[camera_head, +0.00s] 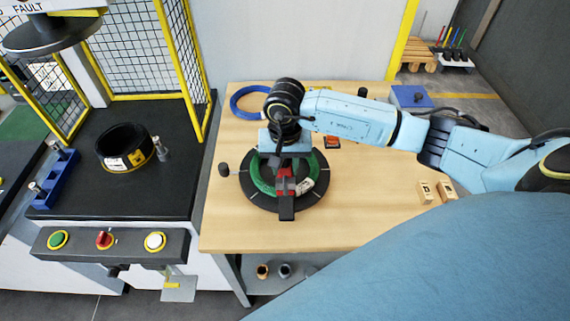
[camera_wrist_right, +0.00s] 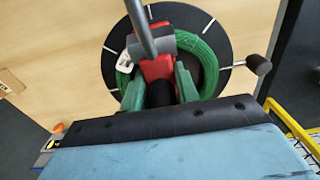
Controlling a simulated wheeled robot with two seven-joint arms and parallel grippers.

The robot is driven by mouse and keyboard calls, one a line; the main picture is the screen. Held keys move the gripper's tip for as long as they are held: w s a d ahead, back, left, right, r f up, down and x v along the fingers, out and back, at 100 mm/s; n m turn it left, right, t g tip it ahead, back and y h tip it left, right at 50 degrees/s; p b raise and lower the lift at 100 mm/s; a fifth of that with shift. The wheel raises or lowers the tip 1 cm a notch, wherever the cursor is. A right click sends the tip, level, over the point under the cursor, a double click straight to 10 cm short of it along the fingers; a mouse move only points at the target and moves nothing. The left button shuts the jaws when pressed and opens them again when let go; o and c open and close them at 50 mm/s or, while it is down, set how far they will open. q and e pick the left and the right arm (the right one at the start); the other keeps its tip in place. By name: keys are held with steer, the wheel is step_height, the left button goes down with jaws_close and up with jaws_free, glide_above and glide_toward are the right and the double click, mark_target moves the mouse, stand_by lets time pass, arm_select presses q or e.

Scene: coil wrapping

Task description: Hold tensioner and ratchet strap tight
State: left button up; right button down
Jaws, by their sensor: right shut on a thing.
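A green coil (camera_head: 262,180) lies on a round black turntable (camera_head: 256,197) on the wooden table. My right gripper (camera_head: 284,164) points down over the coil from behind. It is shut on the red and grey tensioner (camera_head: 287,180), which sits across the coil's near side. In the right wrist view the tensioner (camera_wrist_right: 158,68) is between the gripper's fingers, with its grey handle (camera_wrist_right: 139,22) rising toward the camera. A white tag (camera_head: 305,186) lies on the coil. I cannot make out the ratchet strap separately. My left gripper is not in view.
A blue ring (camera_head: 246,101) lies at the table's back left. Two small wooden blocks (camera_head: 426,191) and a blue box (camera_head: 411,97) are to the right. A caged machine with a black coil (camera_head: 124,150) and a button panel (camera_head: 110,243) stands left.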

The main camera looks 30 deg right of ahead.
steer(key=c, duration=1.6)
jaws_free()
jaws_close()
steer(key=shift+s+f+b, duration=0.1)
steer(key=shift+f+b, duration=0.15)
steer(key=shift+b, duration=0.15)
